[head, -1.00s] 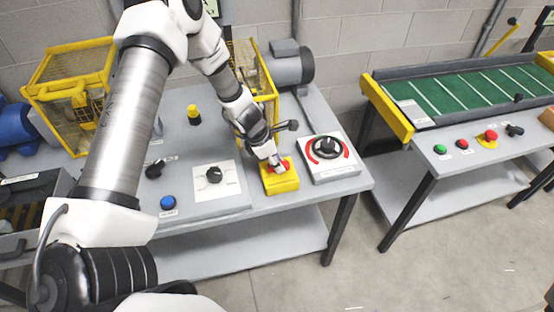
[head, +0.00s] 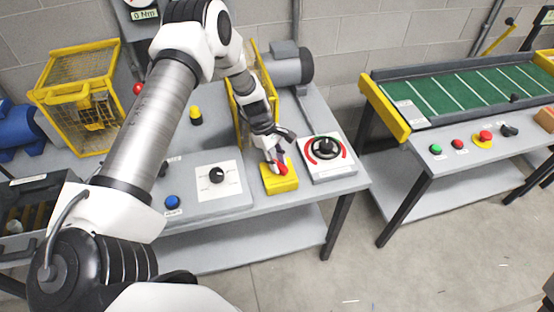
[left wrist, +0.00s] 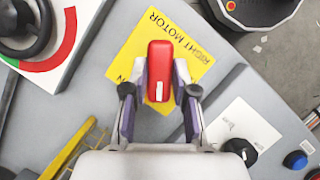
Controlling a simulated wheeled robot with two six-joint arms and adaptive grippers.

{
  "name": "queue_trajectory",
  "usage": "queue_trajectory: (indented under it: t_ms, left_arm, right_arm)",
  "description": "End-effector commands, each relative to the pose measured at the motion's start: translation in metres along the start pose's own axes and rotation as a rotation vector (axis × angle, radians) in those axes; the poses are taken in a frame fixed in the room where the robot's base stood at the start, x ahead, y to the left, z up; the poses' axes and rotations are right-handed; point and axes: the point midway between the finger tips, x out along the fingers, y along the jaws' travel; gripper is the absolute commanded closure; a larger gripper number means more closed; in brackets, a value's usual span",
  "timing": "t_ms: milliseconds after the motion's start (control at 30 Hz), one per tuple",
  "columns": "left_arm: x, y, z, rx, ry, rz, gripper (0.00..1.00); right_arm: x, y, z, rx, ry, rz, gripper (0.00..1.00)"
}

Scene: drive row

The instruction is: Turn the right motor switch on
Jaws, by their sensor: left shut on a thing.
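The right motor switch is a yellow box (head: 284,184) with a red lever (head: 282,169), near the front right of the grey bench. In the left wrist view its yellow plate (left wrist: 196,50) reads RIGHT MOTOR, and the red lever (left wrist: 160,62) stands between my fingers. My left gripper (head: 275,164) is shut on the lever from above; its fingers (left wrist: 159,98) lie on either side of it. One letter of another marking shows beside the left finger; the rest is hidden. My right gripper is not in view.
A black rotary handle on a white and red plate (head: 346,160) sits close right of the switch. A black dial (head: 217,175) and blue button (head: 172,202) are left. Yellow cages and a grey motor (head: 291,66) stand behind. A second bench with a green conveyor (head: 465,96) is right.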

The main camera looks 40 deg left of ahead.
Motion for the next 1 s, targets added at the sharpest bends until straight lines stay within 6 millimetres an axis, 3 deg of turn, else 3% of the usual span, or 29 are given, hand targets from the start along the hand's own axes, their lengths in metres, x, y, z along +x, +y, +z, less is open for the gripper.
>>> queue_trajectory:
  t_ms: [500,1000]
  left_arm:
    - [0.005,0.001,0.000,0.417,-0.002,-0.177,1.00]
    - [0.004,0.000,0.001,0.580,-0.004,-0.247,1.00]
  right_arm:
    - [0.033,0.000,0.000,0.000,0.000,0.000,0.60]
    - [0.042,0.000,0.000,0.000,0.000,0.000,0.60]
